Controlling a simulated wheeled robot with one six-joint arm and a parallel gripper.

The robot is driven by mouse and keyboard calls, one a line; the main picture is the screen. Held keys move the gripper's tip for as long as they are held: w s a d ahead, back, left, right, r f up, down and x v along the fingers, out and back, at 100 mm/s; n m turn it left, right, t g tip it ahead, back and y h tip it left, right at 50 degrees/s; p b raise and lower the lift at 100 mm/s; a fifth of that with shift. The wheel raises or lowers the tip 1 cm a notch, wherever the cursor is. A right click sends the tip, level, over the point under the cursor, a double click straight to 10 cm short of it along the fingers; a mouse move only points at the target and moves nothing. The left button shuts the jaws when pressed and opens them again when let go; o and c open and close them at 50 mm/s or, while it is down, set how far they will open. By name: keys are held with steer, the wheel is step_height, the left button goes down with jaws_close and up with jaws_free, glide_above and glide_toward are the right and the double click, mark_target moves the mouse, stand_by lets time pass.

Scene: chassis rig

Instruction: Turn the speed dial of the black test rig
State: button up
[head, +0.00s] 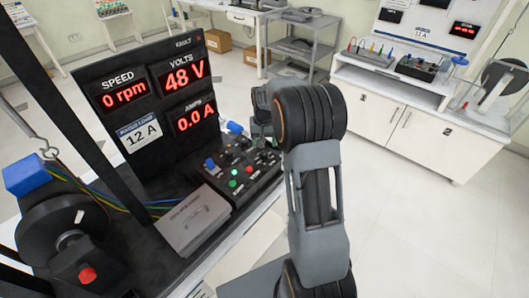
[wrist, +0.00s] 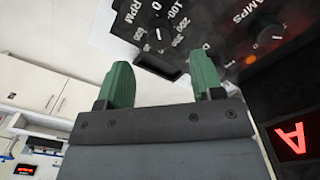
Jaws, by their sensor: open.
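The black test rig (head: 150,105) stands at the left in the head view, its displays reading 0 rpm, 48 V and 0.0 A. Its control box (head: 262,182) carries knobs, buttons and green and red lights. In the wrist view the speed dial (wrist: 160,38) is a black knob with a white mark, ringed by RPM numbers. My gripper (wrist: 162,78) has green fingers, spread apart and empty. The dial appears beyond the gap between the fingertips, apart from them.
An amps dial (wrist: 268,36) sits right of the speed dial in the wrist view. A grey box (head: 194,218) lies before the control box. A motor (head: 75,240) with a red button and cables stands at the left. Open floor (head: 430,235) lies to the right.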

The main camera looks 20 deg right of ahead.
mark_target(264, 153)
steer(key=shift+f, duration=3.05)
steer(key=c, duration=0.9)
steer(key=shift+m, duration=0.3)
steer(key=m+b, duration=0.1)
steer(key=m, duration=0.2)
steer(key=shift+m, duration=0.3)
steer(key=m, duration=0.4)
steer(key=shift+b, duration=0.3)
steer(key=shift+m, duration=0.4)
